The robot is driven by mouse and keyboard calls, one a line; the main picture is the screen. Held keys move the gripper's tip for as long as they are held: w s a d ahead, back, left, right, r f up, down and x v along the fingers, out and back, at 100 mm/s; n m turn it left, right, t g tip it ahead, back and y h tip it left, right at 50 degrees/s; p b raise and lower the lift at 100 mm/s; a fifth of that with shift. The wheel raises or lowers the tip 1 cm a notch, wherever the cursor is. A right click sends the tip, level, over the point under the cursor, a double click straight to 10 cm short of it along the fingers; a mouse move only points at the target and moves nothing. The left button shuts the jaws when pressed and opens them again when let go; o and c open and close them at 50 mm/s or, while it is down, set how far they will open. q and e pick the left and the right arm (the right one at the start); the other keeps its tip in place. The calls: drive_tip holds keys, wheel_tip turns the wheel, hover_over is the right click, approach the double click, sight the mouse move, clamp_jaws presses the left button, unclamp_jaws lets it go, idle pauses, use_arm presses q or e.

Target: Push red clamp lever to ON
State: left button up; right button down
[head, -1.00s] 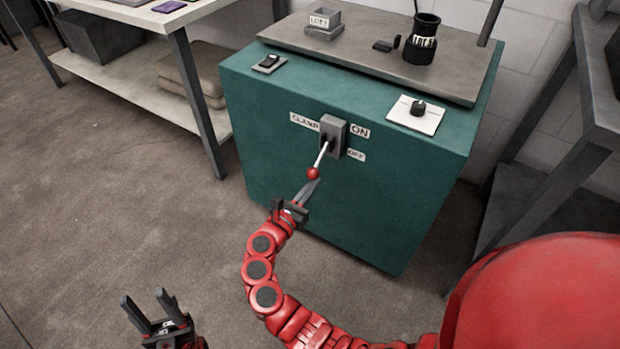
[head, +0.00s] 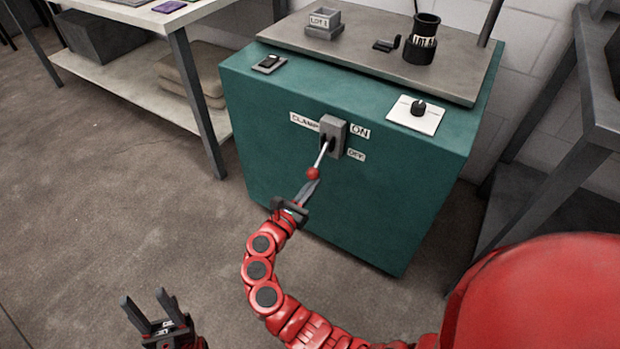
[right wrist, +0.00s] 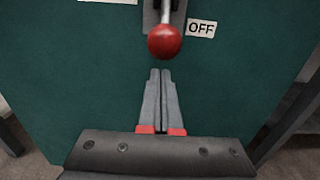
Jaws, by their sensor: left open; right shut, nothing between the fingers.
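The clamp lever is a pale rod with a red ball knob (head: 313,173), on a grey switch housing (head: 333,136) on the front of the teal cabinet (head: 400,200). The rod slopes down and outward, on the side of the OFF label (head: 356,154); the ON label (head: 360,131) is above. My right gripper (head: 309,188) is shut and empty, its tips just below the knob. In the right wrist view the fingertips (right wrist: 160,72) lie under the red knob (right wrist: 165,41), with a small gap in the picture. My left gripper (head: 143,304) is open and empty at the lower left.
A black rocker switch (head: 269,63) and a dial on a white plate (head: 418,108) sit on the cabinet top. A grey board (head: 380,55) carries a small box and a black cup. A white-topped table stands at left, a dark frame at right.

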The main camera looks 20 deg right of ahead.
drive_tip(key=shift+r, duration=0.1)
drive_tip(key=shift+r+p, duration=2.05)
drive_tip(key=shift+r, duration=2.1)
drive_tip(key=shift+s+a+f+b, duration=0.55)
drive_tip(key=shift+a+f+b, duration=0.25)
drive_tip(key=shift+b, duration=0.3)
drive_tip(key=b, duration=0.3)
approach(318, 161)
drive_tip(key=a, duration=0.1)
drive_tip(key=shift+s+a+r, duration=0.15)
drive_tip(key=shift+s, duration=0.4)
